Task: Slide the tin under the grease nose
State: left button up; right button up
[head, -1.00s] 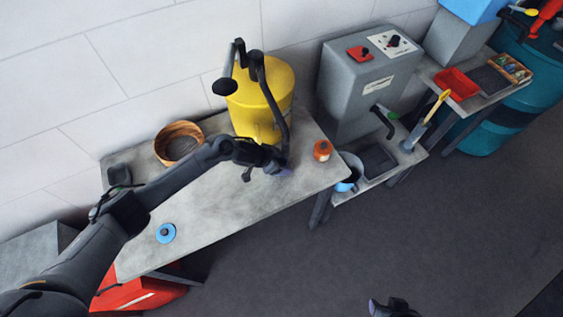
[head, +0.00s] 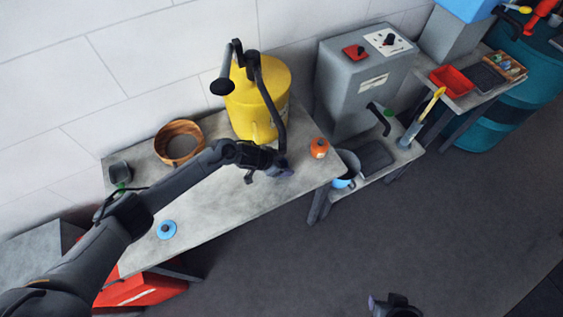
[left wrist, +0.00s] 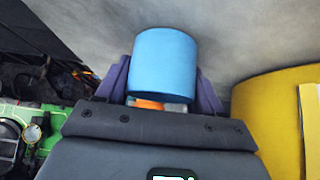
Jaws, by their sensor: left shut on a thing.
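My left gripper (head: 282,172) is low over the front right of the grey bench, in front of the yellow drum (head: 258,100). In the left wrist view its purple fingertips (left wrist: 163,88) are shut on a blue cylindrical tin (left wrist: 163,62). The tin is hidden by the gripper in the head view. A black bent spout (head: 380,119) sticks out of the grey machine (head: 362,80), above a low shelf to the right of my gripper; it may be the grease nose. A dark part at the bottom edge looks like my right gripper (head: 390,305); its fingers are unclear.
An orange jar (head: 319,147) stands on the bench just right of my left gripper. A wooden bowl (head: 180,143), dark cup (head: 119,171) and blue lid-like disc (head: 166,230) are farther left. A blue pot (head: 346,170) and a brush (head: 410,133) are by the low shelf.

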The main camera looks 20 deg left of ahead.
pick_arm(q)
jog(key=shift+s+d, duration=0.1)
jog(key=shift+d, duration=0.35)
jog(key=o, duration=1.3)
jog(key=shift+s+d, duration=0.1)
jog(key=shift+d, duration=0.05)
jog(key=shift+r, duration=0.1)
jog(key=shift+r, duration=0.1)
jog(key=shift+r, duration=0.25)
jog(key=a+p+v, duration=0.1)
jog(key=p+v, duration=0.1)
jog(key=v, duration=0.8)
jog(key=shift+s+f, duration=0.2)
